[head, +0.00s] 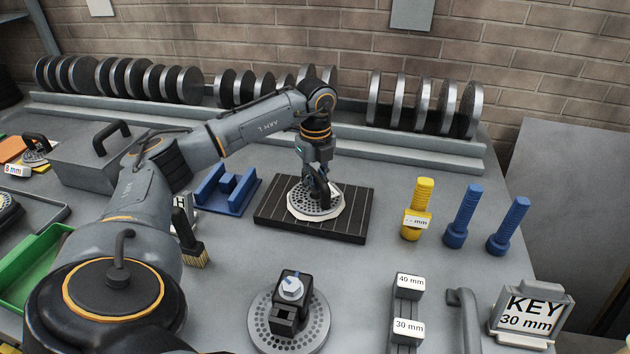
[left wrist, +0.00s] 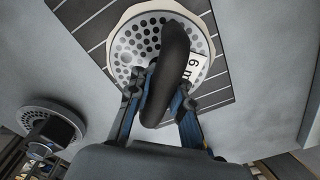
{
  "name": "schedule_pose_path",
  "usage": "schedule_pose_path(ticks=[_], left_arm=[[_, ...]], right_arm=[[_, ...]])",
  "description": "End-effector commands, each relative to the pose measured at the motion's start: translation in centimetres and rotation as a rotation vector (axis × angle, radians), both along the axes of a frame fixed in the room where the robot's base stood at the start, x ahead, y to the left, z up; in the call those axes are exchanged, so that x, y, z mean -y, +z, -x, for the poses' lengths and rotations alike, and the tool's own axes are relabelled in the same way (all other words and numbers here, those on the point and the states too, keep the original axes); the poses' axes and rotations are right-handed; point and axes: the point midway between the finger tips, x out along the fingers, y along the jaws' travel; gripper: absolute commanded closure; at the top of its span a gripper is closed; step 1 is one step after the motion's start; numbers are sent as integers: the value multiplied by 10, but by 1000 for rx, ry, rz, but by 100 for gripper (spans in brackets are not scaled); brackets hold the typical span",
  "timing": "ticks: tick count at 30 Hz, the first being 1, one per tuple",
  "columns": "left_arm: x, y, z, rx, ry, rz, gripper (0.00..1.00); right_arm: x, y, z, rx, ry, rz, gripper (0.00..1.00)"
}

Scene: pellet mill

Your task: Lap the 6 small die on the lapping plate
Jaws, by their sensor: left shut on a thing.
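The lapping plate (head: 268,222) is a dark rectangular slab with thin pale grooves; it also shows in the left wrist view (left wrist: 85,18). A small round die (head: 303,203) with many holes lies flat on it, over a slightly wider pale disc or rim. In the left wrist view the die (left wrist: 125,48) carries a curved black handle (left wrist: 172,55) and a white label (left wrist: 198,68) that begins with 6. My left gripper (head: 319,180) reaches down from above and is shut on the black handle. The fingertips are partly hidden behind the handle. My right gripper is not in view.
A blue cradle (head: 228,192) and a brush (head: 191,245) are left of the plate. A second perforated die with a black block (head: 290,300) stands in front. Yellow (head: 421,205) and blue bolts (head: 462,215) stand right. Large discs (head: 468,108) line the back rack.

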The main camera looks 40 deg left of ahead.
Motion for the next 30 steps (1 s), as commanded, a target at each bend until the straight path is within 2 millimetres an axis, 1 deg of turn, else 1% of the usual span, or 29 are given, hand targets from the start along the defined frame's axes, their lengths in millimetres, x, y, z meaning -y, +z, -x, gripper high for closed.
schedule_pose_path(ticks=[7,14,30], left_arm=[[0,0,0,-1,-1,1,100],[0,6,-1,5,0,1,100],[0,29,-1,5,0,1,100]], right_arm=[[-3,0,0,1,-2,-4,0],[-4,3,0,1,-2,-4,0],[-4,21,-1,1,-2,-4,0]])
